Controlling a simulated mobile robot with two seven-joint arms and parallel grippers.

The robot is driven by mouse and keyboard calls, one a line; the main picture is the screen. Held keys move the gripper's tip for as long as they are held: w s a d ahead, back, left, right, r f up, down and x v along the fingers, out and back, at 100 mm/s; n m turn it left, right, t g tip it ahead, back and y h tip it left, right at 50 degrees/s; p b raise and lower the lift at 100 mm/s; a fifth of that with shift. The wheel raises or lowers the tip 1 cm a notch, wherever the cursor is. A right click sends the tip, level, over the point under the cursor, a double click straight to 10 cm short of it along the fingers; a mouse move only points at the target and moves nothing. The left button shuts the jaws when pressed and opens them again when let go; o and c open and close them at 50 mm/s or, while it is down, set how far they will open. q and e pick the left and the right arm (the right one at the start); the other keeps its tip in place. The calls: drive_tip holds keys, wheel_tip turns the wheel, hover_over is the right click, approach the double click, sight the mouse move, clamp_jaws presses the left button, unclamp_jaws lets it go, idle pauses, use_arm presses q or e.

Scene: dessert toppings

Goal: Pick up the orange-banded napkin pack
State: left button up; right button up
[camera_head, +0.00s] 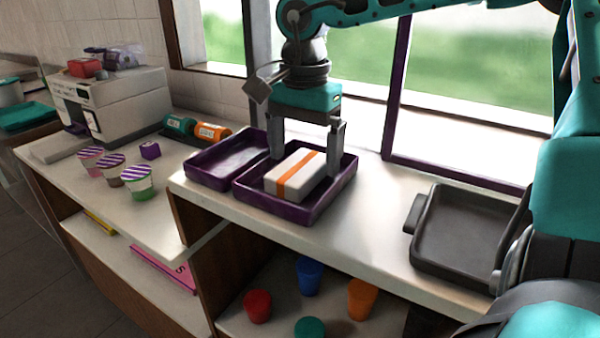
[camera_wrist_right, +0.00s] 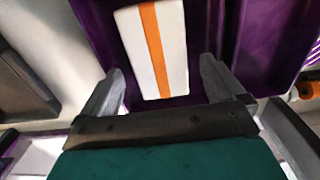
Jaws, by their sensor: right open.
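The napkin pack (camera_head: 293,176) is a white block with an orange band. It lies in the right one of two purple trays (camera_head: 290,214) on the raised counter. My right gripper (camera_head: 306,150) points down over this tray with its fingers apart, just above or beside the pack's back part; contact cannot be told. In the right wrist view the pack (camera_wrist_right: 155,50) lies ahead of the open gripper (camera_wrist_right: 160,85), between the lines of the two fingers, with nothing held. My left gripper is not in view.
An empty purple tray (camera_head: 205,181) adjoins on the left. A dark grey tray (camera_head: 462,262) stands at right, with bare counter between. Striped cups (camera_head: 138,181) and a white machine (camera_head: 115,105) stand on the left counter. Coloured cups (camera_head: 309,275) stand on the shelf below.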

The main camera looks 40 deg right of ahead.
sight(306, 161)
drive_tip(key=shift+f, duration=0.75)
drive_tip(key=shift+c, duration=0.4)
drive_tip(key=shift+r, duration=0.1)
drive_tip(key=c, duration=1)
drive_tip(key=shift+c, duration=0.2)
wheel_tip(306, 161, up, 20)
drive_tip(key=p, duration=0.2)
drive_tip(key=shift+s+d, duration=0.1)
